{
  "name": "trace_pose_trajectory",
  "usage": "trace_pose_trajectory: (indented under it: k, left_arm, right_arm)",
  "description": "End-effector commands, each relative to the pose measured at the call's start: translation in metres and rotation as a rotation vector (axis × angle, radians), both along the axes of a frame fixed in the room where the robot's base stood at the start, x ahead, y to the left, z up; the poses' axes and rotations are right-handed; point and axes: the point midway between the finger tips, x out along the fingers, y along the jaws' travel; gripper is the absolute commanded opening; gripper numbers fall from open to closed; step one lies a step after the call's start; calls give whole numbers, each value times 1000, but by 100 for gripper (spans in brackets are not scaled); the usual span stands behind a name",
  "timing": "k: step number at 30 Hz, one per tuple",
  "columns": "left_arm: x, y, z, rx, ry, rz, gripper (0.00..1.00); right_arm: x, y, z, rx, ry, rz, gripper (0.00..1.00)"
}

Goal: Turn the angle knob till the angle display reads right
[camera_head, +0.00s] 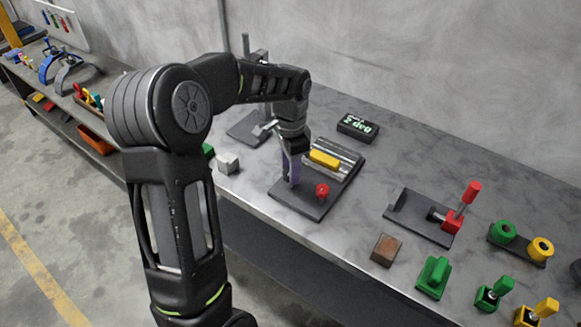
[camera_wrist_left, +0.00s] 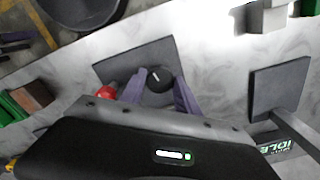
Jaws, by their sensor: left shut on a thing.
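My left gripper (camera_head: 290,178), with purple fingers, is down at the near left part of a dark plate (camera_head: 308,207) on the bench. In the left wrist view the gripper (camera_wrist_left: 158,90) is shut on a round black knob (camera_wrist_left: 158,78) with a white mark, a finger on each side. The knob is hidden by the gripper in the head view. A small black display (camera_head: 358,127) with pale green text stands behind the plate; its text is too small to read surely. My right gripper is not in view.
A red button (camera_head: 322,190) stands on the plate close to the gripper, with a yellow block (camera_head: 324,159) behind it. A red-handled clamp (camera_head: 453,221), a brown block (camera_head: 386,250) and green and yellow pieces lie to the right. Bare bench lies between.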

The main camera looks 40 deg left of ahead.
Motion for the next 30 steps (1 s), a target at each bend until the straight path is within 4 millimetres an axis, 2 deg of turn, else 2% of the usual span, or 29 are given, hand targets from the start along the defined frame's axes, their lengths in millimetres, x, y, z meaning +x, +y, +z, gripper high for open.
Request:
trace_pose_trajectory:
  k: [12,26,27,30]
  left_arm:
    - [0,0,1,1,-2,-211,0]
    - [1,0,1,1,-3,-231,0]
    - [1,0,1,1,-3,-231,38]
    - [0,0,1,1,-2,-231,47]
  right_arm:
    - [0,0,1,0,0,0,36]
    - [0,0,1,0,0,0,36]
    - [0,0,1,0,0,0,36]
    - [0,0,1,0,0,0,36]
